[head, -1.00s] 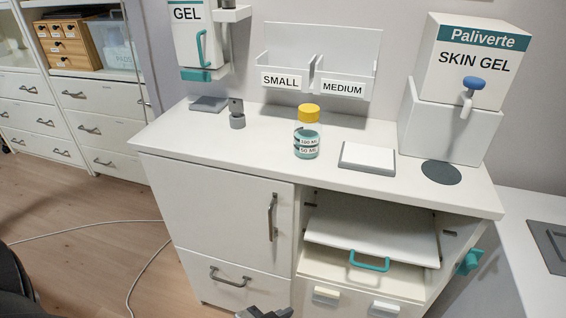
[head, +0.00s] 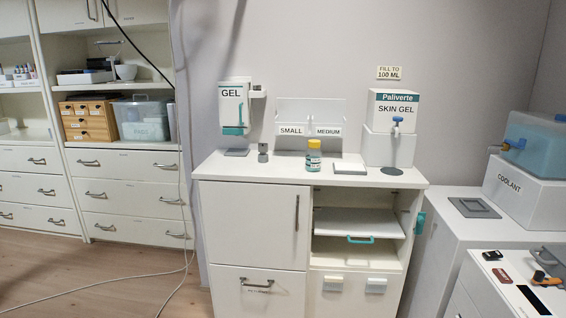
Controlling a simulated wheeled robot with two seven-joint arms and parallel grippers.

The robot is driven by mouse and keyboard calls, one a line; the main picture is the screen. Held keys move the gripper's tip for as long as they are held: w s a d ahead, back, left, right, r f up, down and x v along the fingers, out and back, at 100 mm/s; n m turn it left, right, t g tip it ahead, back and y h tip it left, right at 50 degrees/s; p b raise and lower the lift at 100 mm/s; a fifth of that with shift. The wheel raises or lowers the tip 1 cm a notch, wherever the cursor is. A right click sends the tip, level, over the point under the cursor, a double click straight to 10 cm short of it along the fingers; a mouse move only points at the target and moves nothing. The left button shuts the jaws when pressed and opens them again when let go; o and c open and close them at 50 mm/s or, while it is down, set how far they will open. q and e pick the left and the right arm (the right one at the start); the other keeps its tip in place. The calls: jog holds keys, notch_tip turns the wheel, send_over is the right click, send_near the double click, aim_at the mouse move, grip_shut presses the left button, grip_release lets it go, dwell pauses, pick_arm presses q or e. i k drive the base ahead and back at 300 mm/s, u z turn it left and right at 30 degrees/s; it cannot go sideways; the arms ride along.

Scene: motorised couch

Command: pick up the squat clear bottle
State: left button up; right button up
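The squat clear bottle (head: 313,160) stands upright on the white cabinet top (head: 278,176). It has a yellow cap, teal contents and a printed label. It is left of a small white pad and right of a small grey fixture. Nothing touches it from above or the sides. Neither of my grippers shows in the head view now.
Behind the bottle are SMALL and MEDIUM holders (head: 310,122). A GEL dispenser (head: 233,105) hangs left; a SKIN GEL box (head: 395,110) stands right. Below are an open shelf (head: 358,222) and drawers. A coolant tank (head: 536,140) is far right. Floor at left holds a cable.

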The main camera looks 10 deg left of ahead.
aim_at(313, 156)
jog(key=u, duration=0.7)
jog(key=i, duration=0.8)
